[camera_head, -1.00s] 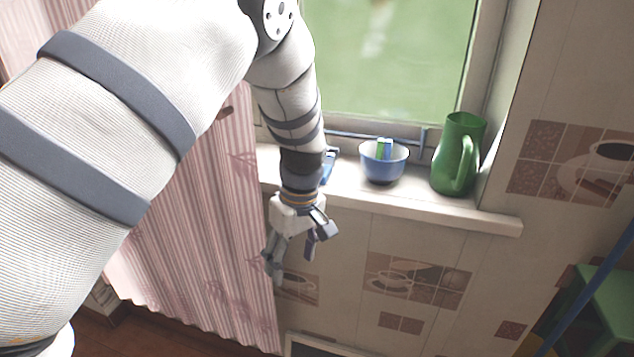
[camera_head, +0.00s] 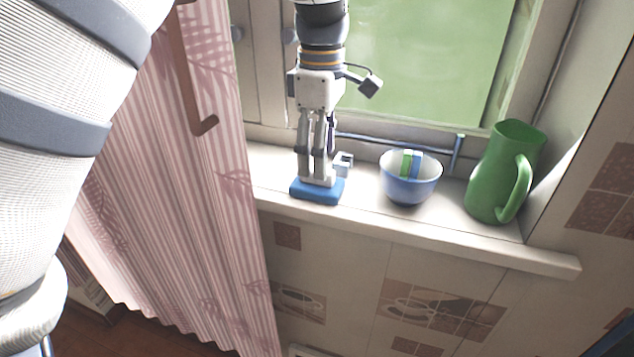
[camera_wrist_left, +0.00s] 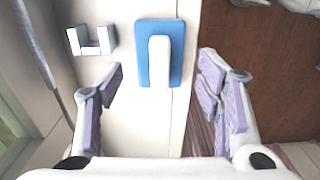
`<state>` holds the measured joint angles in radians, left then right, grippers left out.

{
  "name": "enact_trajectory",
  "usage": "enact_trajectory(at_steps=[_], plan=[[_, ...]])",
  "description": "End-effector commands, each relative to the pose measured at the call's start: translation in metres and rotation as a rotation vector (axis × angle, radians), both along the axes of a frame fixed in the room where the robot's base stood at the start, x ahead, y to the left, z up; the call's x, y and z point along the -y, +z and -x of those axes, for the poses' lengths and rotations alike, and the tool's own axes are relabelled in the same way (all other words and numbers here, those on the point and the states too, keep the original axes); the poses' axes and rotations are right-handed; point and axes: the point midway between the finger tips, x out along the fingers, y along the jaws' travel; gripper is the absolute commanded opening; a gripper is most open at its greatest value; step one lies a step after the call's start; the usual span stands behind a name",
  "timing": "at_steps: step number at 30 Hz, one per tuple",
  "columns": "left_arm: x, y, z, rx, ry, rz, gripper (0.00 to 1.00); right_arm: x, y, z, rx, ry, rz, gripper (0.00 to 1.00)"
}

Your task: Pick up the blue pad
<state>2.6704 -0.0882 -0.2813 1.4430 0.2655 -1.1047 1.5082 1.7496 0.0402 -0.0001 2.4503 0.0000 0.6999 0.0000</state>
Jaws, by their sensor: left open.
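The blue pad (camera_head: 318,196) is a flat blue block with a white upright handle. It rests on the windowsill (camera_head: 455,215) near the pink curtain. My left gripper (camera_head: 316,170) points down over it, and its fingers hide part of the handle. In the left wrist view, the blue pad (camera_wrist_left: 146,52) and its handle lie between and beyond the two spread fingers of the left gripper (camera_wrist_left: 161,80). The gripper is open, and I see a gap between each finger and the handle. My right gripper is not in view.
A small pale bracket-shaped thing (camera_head: 344,165) stands just right of the pad; the wrist view shows it too (camera_wrist_left: 92,46). Farther right are a blue bowl (camera_head: 409,190) holding a green, white and blue item and a green jug (camera_head: 497,185). A pink curtain (camera_head: 190,200) hangs at left.

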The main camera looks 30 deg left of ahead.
Motion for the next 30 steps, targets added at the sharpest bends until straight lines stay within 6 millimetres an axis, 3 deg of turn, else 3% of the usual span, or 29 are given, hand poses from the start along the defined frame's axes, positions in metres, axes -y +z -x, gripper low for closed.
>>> enact_trajectory(at_steps=[6, 9, 14, 19, 27, 30], plan=[[-0.005, -0.038, 0.002, 0.0, 0.0, 0.0, 0.6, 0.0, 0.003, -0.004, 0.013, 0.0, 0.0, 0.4], [-0.005, -0.044, 0.002, 0.001, 0.0, 0.001, 0.6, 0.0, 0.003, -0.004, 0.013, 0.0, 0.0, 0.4], [-0.005, -0.044, 0.002, 0.001, 0.0, 0.001, 0.6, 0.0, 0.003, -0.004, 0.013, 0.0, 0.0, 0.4], [-0.005, -0.044, 0.002, 0.001, 0.0, 0.0, 0.26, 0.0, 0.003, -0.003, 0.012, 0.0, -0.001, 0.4], [-0.005, -0.043, 0.001, 0.001, 0.0, 0.0, 0.26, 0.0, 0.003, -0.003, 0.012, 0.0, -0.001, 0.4], [-0.005, -0.03, 0.0, 0.005, -0.001, -0.001, 0.26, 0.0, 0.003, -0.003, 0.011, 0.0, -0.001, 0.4]])
